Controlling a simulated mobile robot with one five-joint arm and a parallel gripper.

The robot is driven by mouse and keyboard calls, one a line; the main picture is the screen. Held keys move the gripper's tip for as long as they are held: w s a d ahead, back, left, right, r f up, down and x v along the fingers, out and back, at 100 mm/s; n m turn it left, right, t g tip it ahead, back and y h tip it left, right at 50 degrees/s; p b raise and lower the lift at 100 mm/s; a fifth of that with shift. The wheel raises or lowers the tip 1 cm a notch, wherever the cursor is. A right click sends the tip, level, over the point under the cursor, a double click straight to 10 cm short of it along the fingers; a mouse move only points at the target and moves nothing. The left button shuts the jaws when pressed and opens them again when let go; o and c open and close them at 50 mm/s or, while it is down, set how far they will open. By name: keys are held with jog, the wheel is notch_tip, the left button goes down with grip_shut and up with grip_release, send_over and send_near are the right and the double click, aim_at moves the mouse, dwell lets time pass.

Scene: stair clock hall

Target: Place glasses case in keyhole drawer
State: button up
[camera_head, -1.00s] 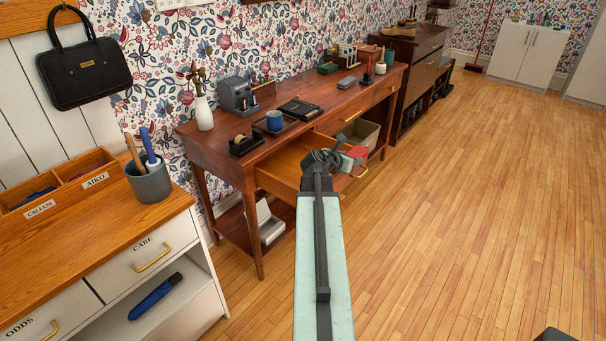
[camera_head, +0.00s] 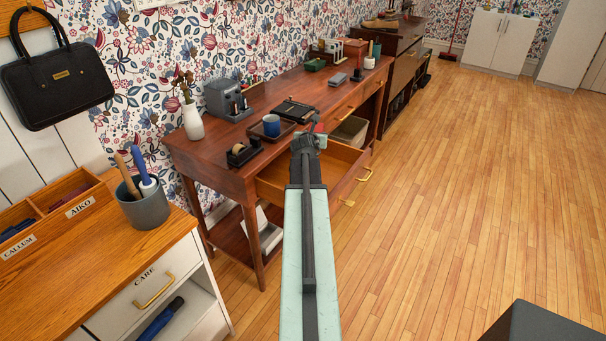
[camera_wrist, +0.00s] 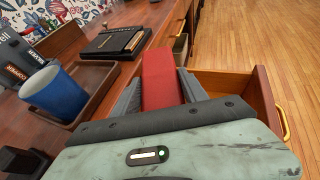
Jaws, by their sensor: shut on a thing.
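My gripper (camera_head: 312,135) is shut on a red glasses case (camera_wrist: 160,80), whose far end points away from me in the wrist view. In the head view only a small red part of the case (camera_head: 317,127) shows past the gripper. The case is up near the desk's front edge, beside the cup tray. An open wooden drawer (camera_head: 340,160) sticks out of the desk front below and to the right. The drawer also shows in the wrist view (camera_wrist: 228,84), right of the case. Its visible inside looks empty; the gripper and arm hide part of it.
A blue cup (camera_head: 271,125) stands on a small tray (camera_head: 288,128) close left of my gripper. A black notebook (camera_wrist: 115,41) lies just beyond. A tape dispenser (camera_head: 243,152) is near the desk's front edge. Floor (camera_head: 450,200) to the right is clear.

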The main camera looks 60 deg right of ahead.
notch_tip(320, 180, down, 14)
jog(key=b, duration=1.3)
jog(key=shift+s+d+f+b, duration=0.1)
jog(key=shift+b, duration=0.25)
jog(key=shift+r, duration=0.2)
jog(key=w, duration=0.4)
jog(key=shift+w, duration=0.25)
jog(key=shift+s+f+b, duration=0.25)
jog(key=shift+f+b, duration=0.25)
jog(key=shift+f, duration=0.15)
jog(key=shift+r, duration=0.1)
jog(key=o, duration=1.4)
